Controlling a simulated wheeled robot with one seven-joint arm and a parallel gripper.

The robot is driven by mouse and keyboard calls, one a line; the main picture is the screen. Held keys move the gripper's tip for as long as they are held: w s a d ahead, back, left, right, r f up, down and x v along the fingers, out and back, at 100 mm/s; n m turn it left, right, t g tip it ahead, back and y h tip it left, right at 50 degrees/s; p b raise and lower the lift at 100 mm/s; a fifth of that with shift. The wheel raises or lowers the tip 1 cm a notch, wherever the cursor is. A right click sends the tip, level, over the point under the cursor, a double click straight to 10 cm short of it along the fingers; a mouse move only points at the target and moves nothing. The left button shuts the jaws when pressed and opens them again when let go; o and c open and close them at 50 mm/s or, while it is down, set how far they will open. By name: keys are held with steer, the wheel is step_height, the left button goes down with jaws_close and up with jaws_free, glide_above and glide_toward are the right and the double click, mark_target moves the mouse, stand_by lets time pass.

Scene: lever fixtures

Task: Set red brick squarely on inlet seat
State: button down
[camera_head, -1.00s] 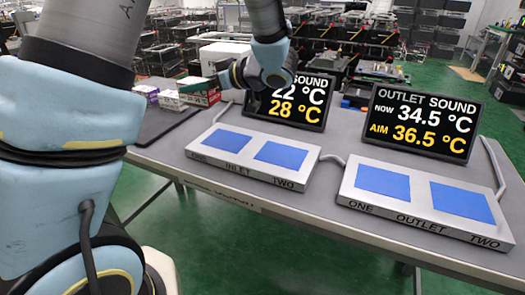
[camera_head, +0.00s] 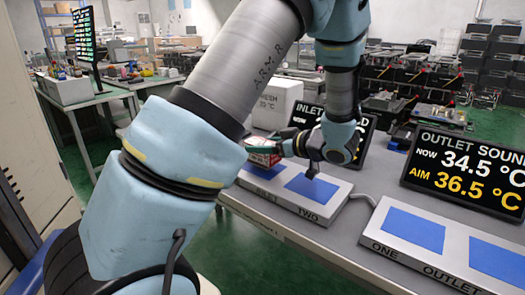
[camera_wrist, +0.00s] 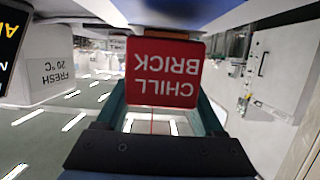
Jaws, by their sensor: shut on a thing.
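My gripper (camera_head: 270,148) is shut on the red brick (camera_wrist: 165,72), which reads "CHILL BRICK" upside down in the wrist view, between two teal fingers. In the head view the red brick (camera_head: 262,159) shows as a small red and white piece, partly hidden by the fingers. The inlet fixture (camera_head: 326,212) is a pale box with two blue pads. The brick is over or just behind the left inlet pad (camera_head: 262,172); I cannot tell whether it touches. The right inlet pad (camera_head: 312,187) is bare, below my wrist.
The inlet display (camera_head: 306,117) stands behind, partly hidden by my arm. The outlet fixture (camera_head: 375,243) has two bare blue pads, with the outlet display (camera_head: 466,170) behind it. A white "FRESH 20 °C" box (camera_head: 277,101) stands at the back of the grey table.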

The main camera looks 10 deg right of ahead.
mark_target(261, 156)
steer(key=shift+f, duration=0.7)
steer(key=shift+f, duration=0.1)
steer(key=shift+f, duration=0.15)
steer(key=shift+s+a+f, duration=0.15)
steer(key=shift+f, duration=0.3)
jaws_free()
steer(key=shift+f, duration=0.2)
steer(key=shift+d+r, duration=0.2)
steer(key=shift+r, duration=0.35)
steer(key=v, duration=0.8)
steer(key=b+v, duration=0.1)
steer(key=v, duration=0.3)
steer(key=shift+r, duration=0.3)
